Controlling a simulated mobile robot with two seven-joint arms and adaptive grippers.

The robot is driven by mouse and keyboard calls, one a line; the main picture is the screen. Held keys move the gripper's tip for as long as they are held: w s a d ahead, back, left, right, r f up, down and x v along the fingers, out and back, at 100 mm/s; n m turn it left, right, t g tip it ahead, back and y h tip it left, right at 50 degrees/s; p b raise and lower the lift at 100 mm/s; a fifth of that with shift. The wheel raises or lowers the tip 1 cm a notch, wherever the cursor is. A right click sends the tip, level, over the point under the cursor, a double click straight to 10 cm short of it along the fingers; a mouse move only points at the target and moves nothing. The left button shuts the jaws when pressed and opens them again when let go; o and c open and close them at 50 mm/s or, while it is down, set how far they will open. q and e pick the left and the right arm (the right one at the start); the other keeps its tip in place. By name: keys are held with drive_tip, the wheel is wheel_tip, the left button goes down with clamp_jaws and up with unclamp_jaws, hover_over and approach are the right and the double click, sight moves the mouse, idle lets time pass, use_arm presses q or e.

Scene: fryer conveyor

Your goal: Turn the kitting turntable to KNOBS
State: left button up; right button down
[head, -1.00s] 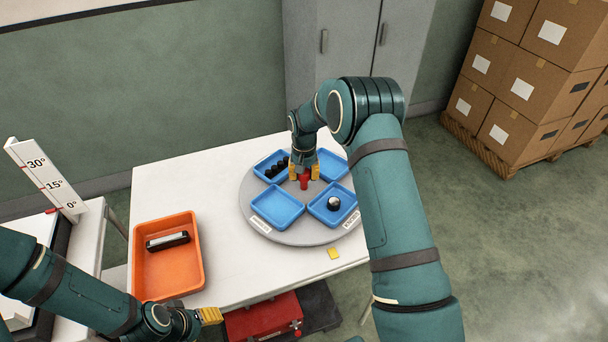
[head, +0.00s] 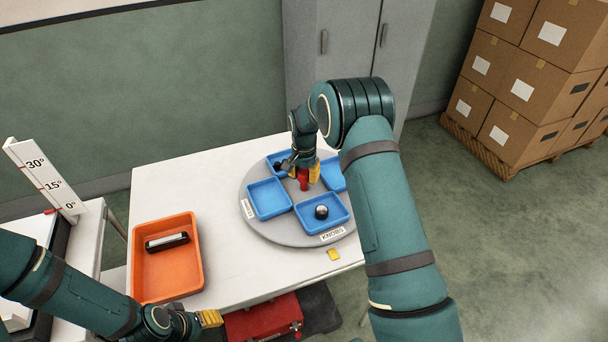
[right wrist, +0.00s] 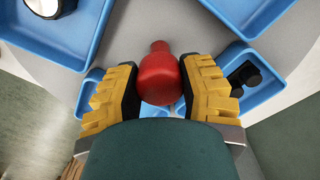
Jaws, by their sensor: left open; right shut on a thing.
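The grey round turntable (head: 285,233) stands on the white table and carries blue trays. The tray holding a round dark-and-silver knob (head: 321,212) is at the front right, with the KNOBS label (head: 333,234) at its rim. A yellow marker (head: 333,254) lies on the table just in front of that label. My right gripper (head: 304,172) is shut on the red handle (head: 303,184) near the turntable's middle; the handle (right wrist: 160,78) shows between both fingers in the right wrist view. My left gripper (head: 212,318) is open and empty near the table's front edge.
An orange bin (head: 140,265) with a black-and-silver part stands on the table's left. A red box (head: 262,317) sits below the front edge. An angle scale (head: 45,178) stands at far left. An empty blue tray (head: 268,198) is at the turntable's left.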

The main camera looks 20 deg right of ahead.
drive_tip(key=shift+f, duration=0.1)
idle(0.3)
drive_tip(key=shift+c, duration=2.3)
unclamp_jaws()
wheel_tip(320, 180, up, 12)
